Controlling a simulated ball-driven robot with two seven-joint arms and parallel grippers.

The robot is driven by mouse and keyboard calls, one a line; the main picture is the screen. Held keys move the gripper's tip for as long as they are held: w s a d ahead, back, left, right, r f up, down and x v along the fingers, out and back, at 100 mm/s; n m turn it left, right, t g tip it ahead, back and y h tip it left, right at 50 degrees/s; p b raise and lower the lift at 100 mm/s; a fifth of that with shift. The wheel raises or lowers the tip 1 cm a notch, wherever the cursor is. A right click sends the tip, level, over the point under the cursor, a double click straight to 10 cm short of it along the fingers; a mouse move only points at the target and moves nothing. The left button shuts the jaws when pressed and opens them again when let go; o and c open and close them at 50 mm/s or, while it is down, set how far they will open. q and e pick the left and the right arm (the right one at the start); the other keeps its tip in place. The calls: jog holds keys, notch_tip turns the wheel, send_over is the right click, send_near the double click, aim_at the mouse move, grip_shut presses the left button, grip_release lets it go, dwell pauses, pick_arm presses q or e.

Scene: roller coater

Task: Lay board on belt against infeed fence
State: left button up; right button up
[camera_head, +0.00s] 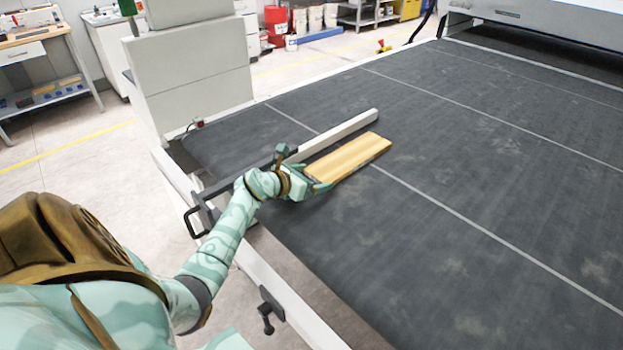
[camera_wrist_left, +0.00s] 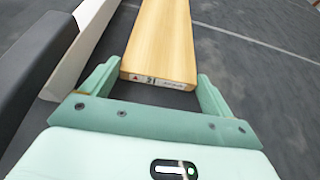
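The board (camera_head: 350,156) is a pale yellow wooden plank over the dark belt (camera_head: 440,200), close beside the fence and roughly parallel to it. The infeed fence (camera_head: 345,130) is a long light-grey bar. My left gripper (camera_head: 318,186) has the board's near end between its fingers. A dark gap shows between board and fence (camera_wrist_left: 85,42). I cannot tell whether the board touches the belt. My right gripper is not in view.
A grey machine housing (camera_head: 195,80) stands at the left of the belt. A black handle (camera_head: 195,222) sits by the belt's near edge. The belt right of the board is clear. A large machine hood (camera_head: 545,22) spans the far end.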

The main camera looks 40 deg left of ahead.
pick_arm(q)
jog(key=shift+o, duration=1)
jog(key=p+v, duration=0.2)
jog(key=v, duration=1)
jog(key=shift+r+p, duration=0.1)
jog(key=shift+p, duration=0.25)
